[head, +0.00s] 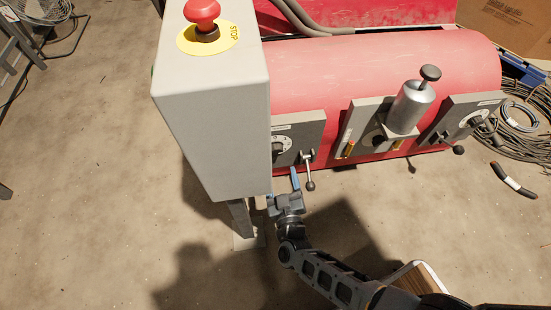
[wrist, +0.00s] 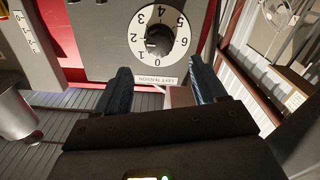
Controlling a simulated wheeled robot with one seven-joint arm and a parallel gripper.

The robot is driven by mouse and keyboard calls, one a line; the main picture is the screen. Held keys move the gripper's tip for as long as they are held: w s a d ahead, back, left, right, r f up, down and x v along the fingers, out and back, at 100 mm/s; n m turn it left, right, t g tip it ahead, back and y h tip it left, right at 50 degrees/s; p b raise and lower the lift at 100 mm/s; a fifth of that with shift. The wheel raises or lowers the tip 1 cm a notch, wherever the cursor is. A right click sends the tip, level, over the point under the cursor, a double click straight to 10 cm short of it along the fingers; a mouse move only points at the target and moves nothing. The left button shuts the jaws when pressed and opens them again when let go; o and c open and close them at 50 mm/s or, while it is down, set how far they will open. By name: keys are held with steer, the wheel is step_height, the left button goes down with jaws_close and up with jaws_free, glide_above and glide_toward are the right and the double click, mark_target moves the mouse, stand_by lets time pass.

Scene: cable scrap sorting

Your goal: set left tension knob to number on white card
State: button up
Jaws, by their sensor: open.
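The left tension knob (wrist: 158,42) is a black knob at the centre of a white dial (wrist: 177,53) numbered from 0 up to 6, with a "LEFT TENSION" label (wrist: 158,80) below it. I cannot surely read where its pointer stands. In the head view the left dial (head: 283,144) is partly hidden by the grey post. My gripper (wrist: 160,68) is open, its two blue-grey fingers apart below the dial with nothing between them. In the head view my gripper (head: 291,180) is just below the left panel. I cannot make out a white card with a readable number.
A grey post (head: 212,110) with a red stop button (head: 202,13) stands close left of the panel. A lever with a ball end (head: 310,172) hangs beside the dial. A silver cylinder (head: 411,107) and a right dial (head: 473,121) are farther right. Floor below is open.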

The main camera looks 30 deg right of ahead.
mark_target(276, 153)
steer(key=b+x, duration=0.3)
steer(key=x, duration=0.4)
steer(key=shift+w, duration=0.2)
steer(key=shift+c, duration=0.3)
steer(key=c, duration=1)
